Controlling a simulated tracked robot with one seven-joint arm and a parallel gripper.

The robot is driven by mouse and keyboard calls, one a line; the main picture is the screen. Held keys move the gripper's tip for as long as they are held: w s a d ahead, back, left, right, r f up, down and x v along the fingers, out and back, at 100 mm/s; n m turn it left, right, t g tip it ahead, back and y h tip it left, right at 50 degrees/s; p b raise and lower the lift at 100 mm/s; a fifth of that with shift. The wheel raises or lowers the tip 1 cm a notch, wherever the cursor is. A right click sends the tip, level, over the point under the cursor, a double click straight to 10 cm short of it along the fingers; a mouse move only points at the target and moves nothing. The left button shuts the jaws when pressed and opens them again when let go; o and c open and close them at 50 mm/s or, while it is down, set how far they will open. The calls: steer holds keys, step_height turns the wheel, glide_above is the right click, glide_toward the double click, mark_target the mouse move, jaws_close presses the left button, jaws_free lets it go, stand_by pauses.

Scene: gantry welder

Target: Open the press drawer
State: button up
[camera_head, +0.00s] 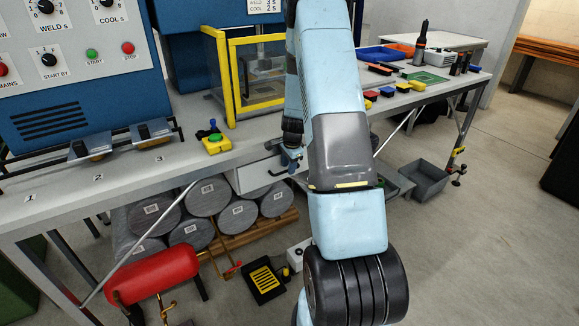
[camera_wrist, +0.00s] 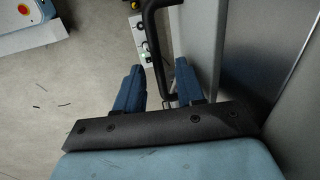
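The press drawer (camera_head: 258,174) is a light grey box front under the tabletop, below the yellow-framed press (camera_head: 232,75). My arm hides its right part, and I cannot tell whether it stands slightly out. My gripper (camera_head: 290,160) is at the drawer front, mostly hidden by my arm in the head view. In the wrist view, the two blue fingers of my gripper (camera_wrist: 160,85) stand apart on either side of the black drawer handle (camera_wrist: 152,35). No firm grip shows.
Grey cylinders (camera_head: 208,196), a red tank (camera_head: 152,275), a foot pedal (camera_head: 264,280) and a grey bin (camera_head: 424,178) are below. Open floor lies at the right.

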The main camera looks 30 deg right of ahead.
steer(key=shift+f, duration=0.25)
steer(key=shift+c, duration=0.3)
jaws_close()
steer(key=shift+d, duration=0.2)
